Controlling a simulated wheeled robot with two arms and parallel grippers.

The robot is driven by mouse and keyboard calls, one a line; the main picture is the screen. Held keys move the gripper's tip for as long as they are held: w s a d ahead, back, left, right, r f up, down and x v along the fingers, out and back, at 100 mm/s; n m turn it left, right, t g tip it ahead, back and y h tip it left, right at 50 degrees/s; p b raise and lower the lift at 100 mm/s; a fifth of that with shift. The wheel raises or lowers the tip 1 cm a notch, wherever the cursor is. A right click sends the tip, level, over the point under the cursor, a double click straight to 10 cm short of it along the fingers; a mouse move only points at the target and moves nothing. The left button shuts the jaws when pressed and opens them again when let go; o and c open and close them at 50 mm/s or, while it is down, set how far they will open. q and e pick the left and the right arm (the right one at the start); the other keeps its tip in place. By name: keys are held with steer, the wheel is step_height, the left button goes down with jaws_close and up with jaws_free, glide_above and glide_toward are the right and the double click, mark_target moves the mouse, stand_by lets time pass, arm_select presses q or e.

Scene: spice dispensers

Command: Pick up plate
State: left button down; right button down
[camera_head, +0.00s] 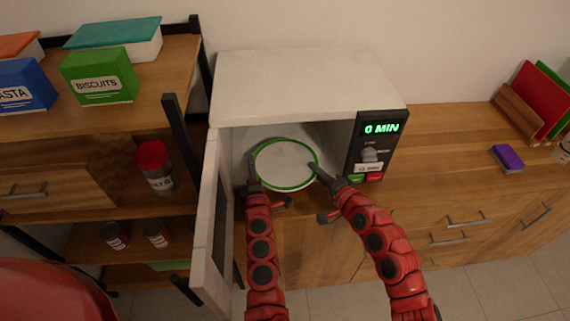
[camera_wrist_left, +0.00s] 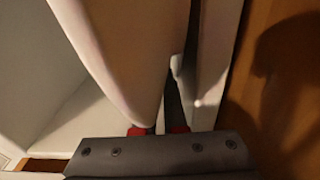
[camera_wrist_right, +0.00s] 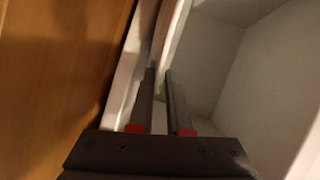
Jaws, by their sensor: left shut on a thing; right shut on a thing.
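A round white plate with a green rim (camera_head: 286,165) is at the open front of the white microwave (camera_head: 300,85). My left gripper (camera_head: 253,178) is shut on the plate's left edge. In the left wrist view the pale plate (camera_wrist_left: 135,50) runs down between the fingers (camera_wrist_left: 158,128). My right gripper (camera_head: 318,172) is shut on the plate's right edge. In the right wrist view its fingers (camera_wrist_right: 162,95) lie close on either side of the thin plate edge (camera_wrist_right: 172,45).
The microwave door (camera_head: 208,230) stands open to the left of my left arm. The control panel (camera_head: 375,145) reads 0 MIN. A shelf with boxes and jars (camera_head: 150,60) is on the left. The wooden counter (camera_head: 440,150) to the right has a purple sponge (camera_head: 507,158).

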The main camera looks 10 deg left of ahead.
arm_select(q)
steer(key=shift+r, duration=0.15)
stand_by(0.6)
